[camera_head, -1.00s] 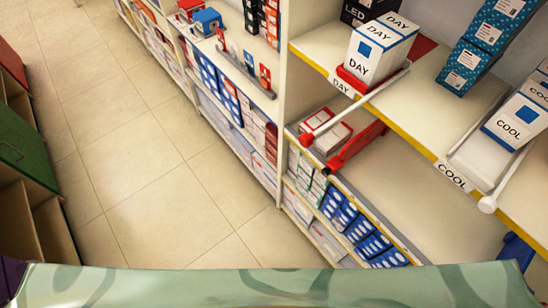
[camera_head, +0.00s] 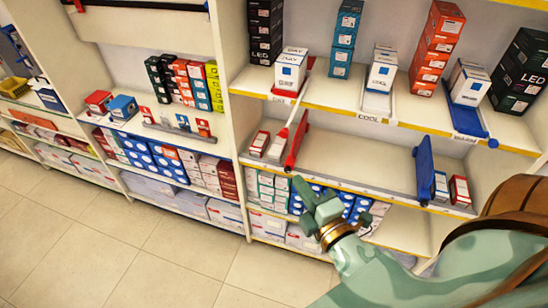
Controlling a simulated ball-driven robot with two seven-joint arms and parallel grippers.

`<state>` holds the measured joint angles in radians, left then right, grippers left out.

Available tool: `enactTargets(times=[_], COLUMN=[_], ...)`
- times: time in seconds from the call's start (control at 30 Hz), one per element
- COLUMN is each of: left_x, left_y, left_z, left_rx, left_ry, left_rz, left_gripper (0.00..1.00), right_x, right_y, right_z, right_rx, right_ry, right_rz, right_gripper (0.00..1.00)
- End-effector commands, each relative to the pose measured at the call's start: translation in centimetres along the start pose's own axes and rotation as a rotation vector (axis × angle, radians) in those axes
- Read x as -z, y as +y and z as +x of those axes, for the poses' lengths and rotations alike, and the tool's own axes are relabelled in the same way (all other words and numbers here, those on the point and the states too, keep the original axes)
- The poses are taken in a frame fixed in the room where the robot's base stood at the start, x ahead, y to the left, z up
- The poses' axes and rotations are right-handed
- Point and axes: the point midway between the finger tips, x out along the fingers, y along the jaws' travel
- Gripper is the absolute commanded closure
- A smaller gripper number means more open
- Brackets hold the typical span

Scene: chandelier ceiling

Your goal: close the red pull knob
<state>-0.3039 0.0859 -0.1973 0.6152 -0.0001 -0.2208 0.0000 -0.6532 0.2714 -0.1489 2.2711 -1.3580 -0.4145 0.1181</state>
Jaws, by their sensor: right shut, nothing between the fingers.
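The red pull knob (camera_head: 284,132) is at the near end of a pale rod (camera_head: 298,99) that sticks out past the shelf's front edge. The rod runs back beside the white DAY boxes (camera_head: 291,68), which stand on a red tray. My right gripper (camera_head: 304,189) is shut and empty. It shows below the knob in the picture, in front of the lower shelf, and is apart from the knob. My left gripper is not in view.
A blue knob (camera_head: 493,143) sticks out from a blue tray at the right. The COOL boxes (camera_head: 382,73) stand between. Below are a red panel (camera_head: 296,141) and a blue panel (camera_head: 425,173). The tiled floor (camera_head: 110,240) is clear at the left.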

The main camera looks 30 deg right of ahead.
Motion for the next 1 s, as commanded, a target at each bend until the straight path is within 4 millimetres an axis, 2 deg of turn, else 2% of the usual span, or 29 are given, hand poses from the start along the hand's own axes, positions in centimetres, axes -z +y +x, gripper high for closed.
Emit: enactTargets(times=[0.17, 0.4, 0.6, 0.8, 1.0], left_x=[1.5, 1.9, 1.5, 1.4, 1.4], left_y=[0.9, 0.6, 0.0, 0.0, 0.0], left_z=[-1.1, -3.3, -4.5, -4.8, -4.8], left_rx=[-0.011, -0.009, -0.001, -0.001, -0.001], left_ry=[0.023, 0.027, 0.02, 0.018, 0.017], left_rz=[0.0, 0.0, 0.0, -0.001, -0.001], left_gripper=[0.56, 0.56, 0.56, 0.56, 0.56], right_x=[-0.1, -0.1, -0.3, -2.4, -3.0], right_y=[0.3, 0.5, 0.2, 0.0, -0.1], right_z=[1.5, 6.5, 10.4, 12.2, 12.8], right_rx=[-0.006, -0.005, -0.002, -0.001, 0.0], right_ry=[-0.006, -0.006, -0.007, -0.006, -0.006], right_rz=[-0.007, -0.005, -0.007, -0.006, -0.004], right_gripper=[1.0, 1.0, 1.0, 1.0, 1.0])
